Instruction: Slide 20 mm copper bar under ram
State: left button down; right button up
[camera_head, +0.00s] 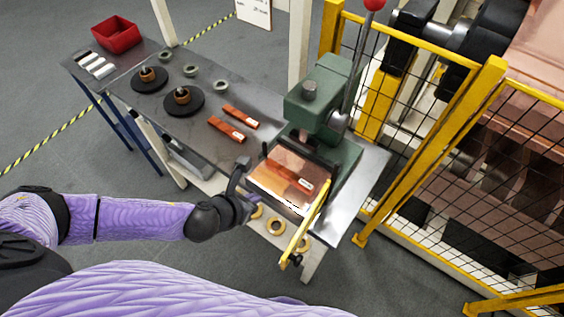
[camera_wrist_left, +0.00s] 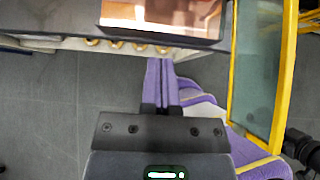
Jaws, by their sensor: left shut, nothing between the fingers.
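A green press (camera_head: 325,95) stands on the steel bench, with a lever topped by a red knob. A copper bar (camera_head: 290,176) with a pale label lies on the shiny copper-coloured bed (camera_head: 270,190) in front of the press. Two more labelled copper bars, one farther back (camera_head: 240,117) and one nearer (camera_head: 226,129), lie on the bench left of the press. I cannot read which is 20 mm. My left gripper (camera_head: 243,164) is shut and empty, beside the bed's left front edge, apart from the bars. The left wrist view shows part of the bed (camera_wrist_left: 160,12). My right gripper is not in view.
A yellow-edged guard (camera_head: 304,228) stands at the bed's right front. Brass rings (camera_head: 276,226) sit below the bench front. Black discs (camera_head: 184,101), grey rings and a red bin (camera_head: 115,32) occupy the bench's left. A yellow mesh fence (camera_head: 440,130) stands right.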

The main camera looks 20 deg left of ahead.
aim_at(287, 179)
pick_arm(q)
jog(key=b+x, duration=0.3)
jog(key=x, duration=0.6)
jog(key=shift+d+f+b, duration=0.15)
jog(key=shift+f+b, duration=0.2)
jog(key=shift+b, duration=0.05)
jog(key=w, duration=0.1)
jog(key=w+d, duration=0.1)
jog(key=shift+w+r, duration=0.25)
jog(key=shift+w+d, duration=0.15)
jog(key=shift+w, duration=0.35)
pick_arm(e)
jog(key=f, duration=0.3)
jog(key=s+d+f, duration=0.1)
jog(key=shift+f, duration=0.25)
pick_arm(q)
jog(key=shift+r, duration=0.1)
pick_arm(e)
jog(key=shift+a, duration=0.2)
